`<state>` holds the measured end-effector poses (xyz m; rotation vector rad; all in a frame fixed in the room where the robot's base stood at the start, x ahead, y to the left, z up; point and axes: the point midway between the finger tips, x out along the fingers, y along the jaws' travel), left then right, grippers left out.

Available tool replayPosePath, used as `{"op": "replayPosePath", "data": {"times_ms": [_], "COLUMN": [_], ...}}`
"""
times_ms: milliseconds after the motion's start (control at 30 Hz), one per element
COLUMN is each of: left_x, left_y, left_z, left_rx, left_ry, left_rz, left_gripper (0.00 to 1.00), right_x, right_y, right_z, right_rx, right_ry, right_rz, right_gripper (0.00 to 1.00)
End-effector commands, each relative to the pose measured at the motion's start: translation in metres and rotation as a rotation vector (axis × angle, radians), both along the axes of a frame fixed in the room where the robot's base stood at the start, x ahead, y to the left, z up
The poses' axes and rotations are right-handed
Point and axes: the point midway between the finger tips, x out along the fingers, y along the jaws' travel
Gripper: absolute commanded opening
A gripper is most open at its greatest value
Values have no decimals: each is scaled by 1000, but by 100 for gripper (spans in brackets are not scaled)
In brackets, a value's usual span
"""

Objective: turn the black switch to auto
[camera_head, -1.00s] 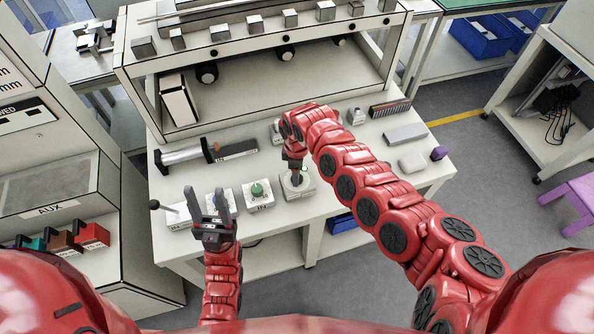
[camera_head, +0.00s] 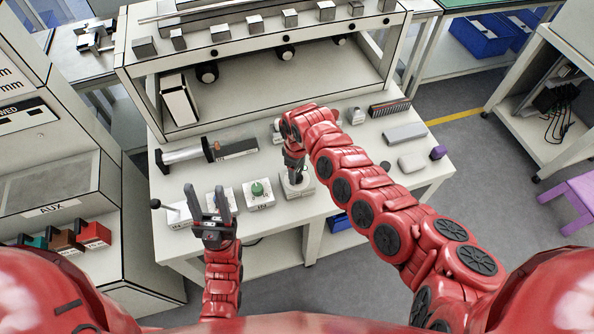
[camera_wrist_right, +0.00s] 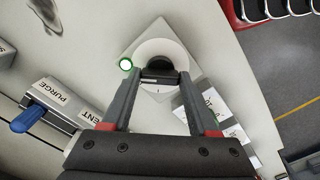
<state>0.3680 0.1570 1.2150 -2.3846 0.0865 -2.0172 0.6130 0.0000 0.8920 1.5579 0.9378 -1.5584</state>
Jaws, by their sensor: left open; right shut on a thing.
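The black switch (camera_wrist_right: 158,76) sits on a pale round dial on a square light-grey box (camera_wrist_right: 187,50) in the right wrist view. A green lamp (camera_wrist_right: 125,64) glows at the box's corner. My right gripper (camera_wrist_right: 158,82) is shut on the switch, with one finger on each side. In the head view my right gripper (camera_head: 296,178) points down onto this box (camera_head: 306,189) and hides most of the switch. The dial's position labels cannot be read. My left gripper (camera_head: 211,196) is open and empty, above the bench's front edge, in front of other control boxes.
A box with a green knob (camera_head: 257,190) stands left of the switch box. A lever with a black ball (camera_head: 156,204) is at the bench's left end. A blue-handled valve marked PURGE (camera_wrist_right: 30,117) lies nearby. A shelf frame (camera_head: 270,75) rises behind. Bench space at right is partly clear.

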Motion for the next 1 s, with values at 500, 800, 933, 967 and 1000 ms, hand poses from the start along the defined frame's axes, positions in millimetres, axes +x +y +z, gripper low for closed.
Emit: {"op": "replayPosePath", "data": {"times_ms": [500, 800, 933, 967, 1000], "left_x": [0, 0, 0, 0, 0], "left_y": [0, 0, 0, 0, 0], "left_z": [0, -5, -16, -18, -23], "left_rx": [0, 0, 0, 0, 0], "left_ry": [0, 0, 0, 0, 0], "left_rz": [0, 0, 0, 0, 0], "left_gripper": [50, 50, 50, 50, 50], "right_x": [0, 2, 2, 2, 2], "right_y": [0, 0, 0, -1, -1], "right_z": [0, 18, 44, 52, 63], "right_rx": [0, 4, 4, 3, 2], "right_ry": [1, -3, -5, -6, -7], "right_rz": [0, -1, -2, -2, -2], "right_gripper": [90, 90, 90, 90, 90]}}
